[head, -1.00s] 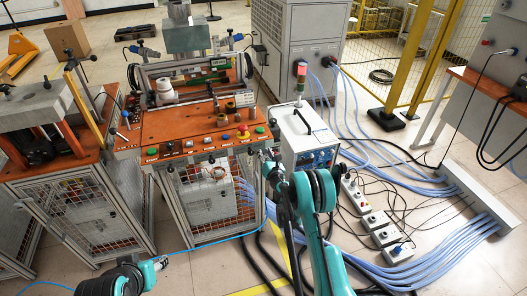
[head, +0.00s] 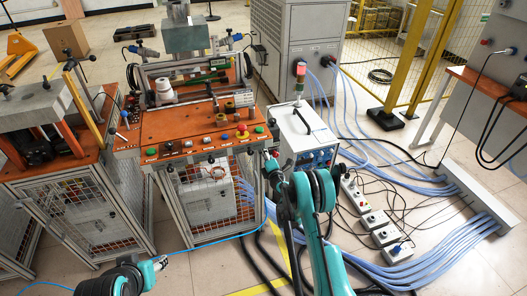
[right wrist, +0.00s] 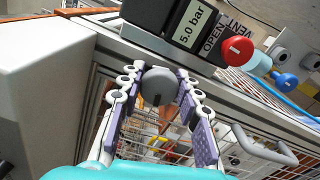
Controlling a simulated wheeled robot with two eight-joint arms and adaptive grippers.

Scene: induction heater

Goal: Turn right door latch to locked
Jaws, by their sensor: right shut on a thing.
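The right door latch shows in the right wrist view as a round dark grey knob (right wrist: 158,86) at the upper edge of the mesh door. My right gripper (right wrist: 157,92) is shut on it, with one finger on each side. In the head view my right gripper (head: 268,160) is at the front right corner of the orange-topped workbench (head: 190,125), and the latch is too small and covered to make out there. Whether the latch stands at locked cannot be told. My left gripper (head: 158,263) is low at the front left, away from the bench, its opening unclear.
A white heater box (head: 303,135) stands close to the right of the bench corner. In the right wrist view a red knob (right wrist: 237,50) beside an OPEN label and a grey bar handle (right wrist: 265,150) are near my fingers. Blue hoses (head: 430,262) and power strips cover the floor at right.

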